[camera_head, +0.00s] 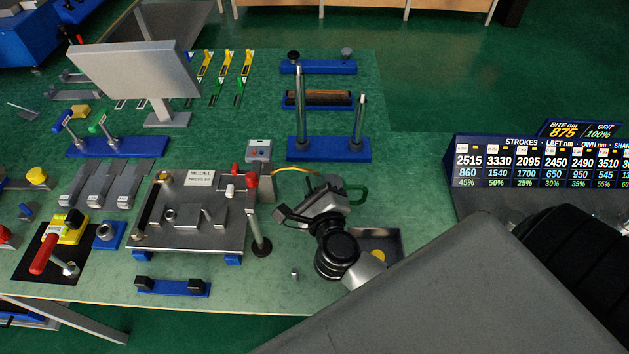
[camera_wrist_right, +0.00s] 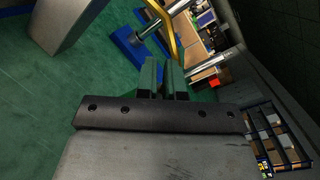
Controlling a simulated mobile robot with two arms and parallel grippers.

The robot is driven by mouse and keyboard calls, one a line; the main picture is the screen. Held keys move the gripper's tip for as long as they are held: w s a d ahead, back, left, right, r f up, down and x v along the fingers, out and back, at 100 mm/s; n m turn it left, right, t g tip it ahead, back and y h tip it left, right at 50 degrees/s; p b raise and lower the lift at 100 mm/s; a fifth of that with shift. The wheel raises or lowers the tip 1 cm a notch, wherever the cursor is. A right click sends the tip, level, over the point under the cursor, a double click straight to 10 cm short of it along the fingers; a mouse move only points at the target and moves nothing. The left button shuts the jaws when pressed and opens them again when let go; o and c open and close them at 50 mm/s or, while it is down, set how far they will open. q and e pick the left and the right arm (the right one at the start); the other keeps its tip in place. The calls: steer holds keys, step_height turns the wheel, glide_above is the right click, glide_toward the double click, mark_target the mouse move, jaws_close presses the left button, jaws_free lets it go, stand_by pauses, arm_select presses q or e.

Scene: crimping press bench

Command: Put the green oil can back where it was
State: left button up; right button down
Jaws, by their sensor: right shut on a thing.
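How far the can is from the bench top is hard to tell. My left gripper is not in view.
The press plate (camera_head: 195,225) with its red-knobbed lever stands left of the gripper. A blue stand with two metal posts (camera_head: 328,149) is behind it. A grey tray (camera_head: 393,242) with a yellow round thing is at the front right. Bare bench (camera_head: 400,165) lies to the right.

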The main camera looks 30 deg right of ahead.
steer(key=c, duration=1.2)
jaws_free()
steer(key=shift+f, duration=0.1)
steer(key=shift+c, duration=0.2)
steer(key=b+v, duration=0.2)
steer(key=v, duration=1)
